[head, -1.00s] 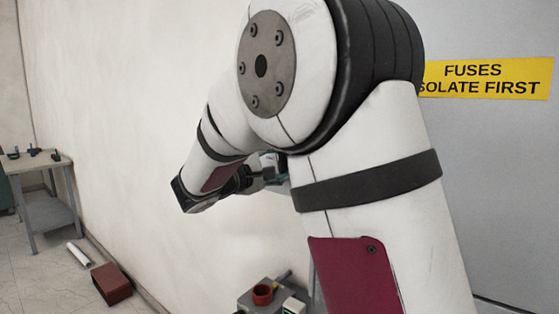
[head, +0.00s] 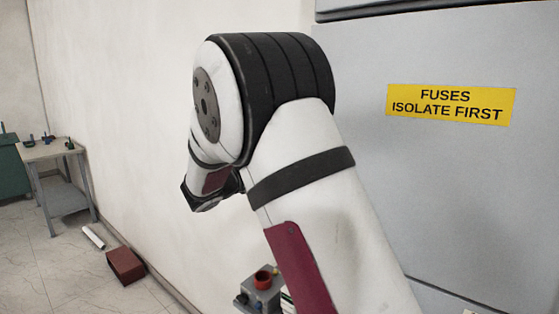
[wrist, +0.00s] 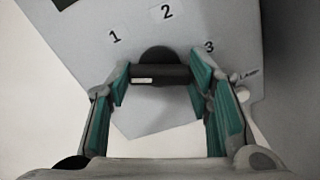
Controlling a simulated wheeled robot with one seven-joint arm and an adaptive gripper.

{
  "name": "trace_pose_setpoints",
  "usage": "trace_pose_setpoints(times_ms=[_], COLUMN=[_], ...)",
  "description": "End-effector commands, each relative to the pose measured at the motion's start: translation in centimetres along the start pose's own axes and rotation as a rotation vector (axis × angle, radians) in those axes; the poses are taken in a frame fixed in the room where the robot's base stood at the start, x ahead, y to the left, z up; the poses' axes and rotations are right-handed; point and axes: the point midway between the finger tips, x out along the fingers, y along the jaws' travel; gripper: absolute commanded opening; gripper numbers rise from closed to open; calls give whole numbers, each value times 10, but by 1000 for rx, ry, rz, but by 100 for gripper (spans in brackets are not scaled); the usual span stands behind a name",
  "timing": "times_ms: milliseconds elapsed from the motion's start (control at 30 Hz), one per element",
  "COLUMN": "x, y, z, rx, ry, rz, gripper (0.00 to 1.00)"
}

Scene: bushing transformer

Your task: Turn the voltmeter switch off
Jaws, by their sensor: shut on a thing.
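In the wrist view the voltmeter switch is a black rotary knob (wrist: 157,54) with a bar handle on a light grey panel (wrist: 215,30). The bar lies roughly across the picture, with a white mark at its left end. The printed numbers 1, 2 and 3 stand left of, above and right of the knob. My gripper (wrist: 161,77), with teal finger pads, is shut on the bar, one finger at each end. In the head view the switch is not visible, and my arm hides my gripper.
In the head view a grey cabinet (head: 450,190) with a yellow fuses sign (head: 450,104) stands at the right. A grey box with a red part (head: 263,280) sits at the bottom. A worktable (head: 50,150) and a dark red box (head: 126,266) are at the left.

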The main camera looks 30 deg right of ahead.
Motion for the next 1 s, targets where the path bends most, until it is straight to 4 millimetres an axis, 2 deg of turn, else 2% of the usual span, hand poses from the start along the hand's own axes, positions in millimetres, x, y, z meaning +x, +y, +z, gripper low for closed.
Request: trace_pose_setpoints(times_ms=[200,500,1000], x=[-1,-1,-1], y=[-1,-1,-1], z=[-1,-2,-3], rx=[-184,-358,-437], ry=[4,4,5], rz=[0,-1,-1], gripper=[19,19,19])
